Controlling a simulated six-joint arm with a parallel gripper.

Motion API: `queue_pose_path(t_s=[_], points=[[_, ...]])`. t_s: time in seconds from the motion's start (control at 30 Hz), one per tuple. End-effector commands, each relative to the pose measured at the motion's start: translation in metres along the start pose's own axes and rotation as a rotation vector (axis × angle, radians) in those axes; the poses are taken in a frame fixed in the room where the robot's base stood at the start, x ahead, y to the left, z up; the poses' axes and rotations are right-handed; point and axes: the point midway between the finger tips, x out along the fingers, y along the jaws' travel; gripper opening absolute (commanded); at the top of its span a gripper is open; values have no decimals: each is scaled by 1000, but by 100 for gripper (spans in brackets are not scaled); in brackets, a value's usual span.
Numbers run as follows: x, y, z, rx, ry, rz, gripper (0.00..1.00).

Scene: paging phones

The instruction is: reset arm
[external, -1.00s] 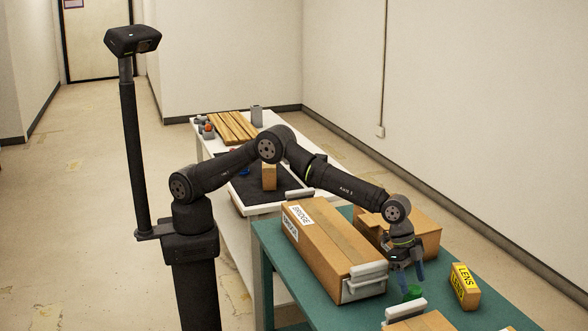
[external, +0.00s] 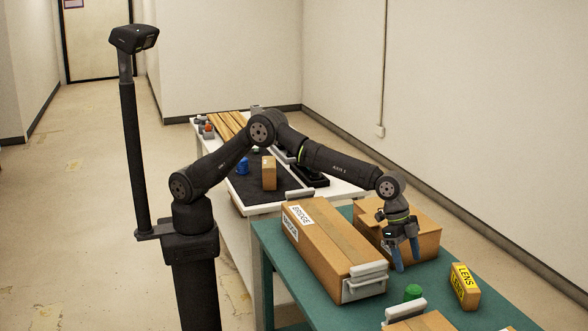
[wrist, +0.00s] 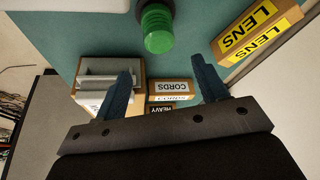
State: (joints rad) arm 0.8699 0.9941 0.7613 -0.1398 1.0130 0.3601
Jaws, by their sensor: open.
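My gripper (external: 407,252) is raised above the green table (external: 300,285), at the right end of the BRIDGE box. Its two blue fingers stand apart with nothing between them, and they also show in the wrist view (wrist: 165,88). A green cylinder (external: 413,292) stands on the table below and in front of the gripper; it shows at the top of the wrist view (wrist: 157,28). A box labelled LENS (external: 465,287) is to its right, also in the wrist view (wrist: 258,28).
Another box with a grey handle (external: 405,310) is at the front edge. Behind is a white table (external: 262,208) with a dark mat. A CORDS box (wrist: 170,87) shows in the wrist view.

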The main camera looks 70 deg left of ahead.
Motion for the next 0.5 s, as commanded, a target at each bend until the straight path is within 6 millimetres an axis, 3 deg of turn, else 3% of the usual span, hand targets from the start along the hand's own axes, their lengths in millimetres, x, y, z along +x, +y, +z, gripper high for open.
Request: queue_pose_path(t_s=[0.5], points=[[88, 1, 1, 1, -3, 1, 66]])
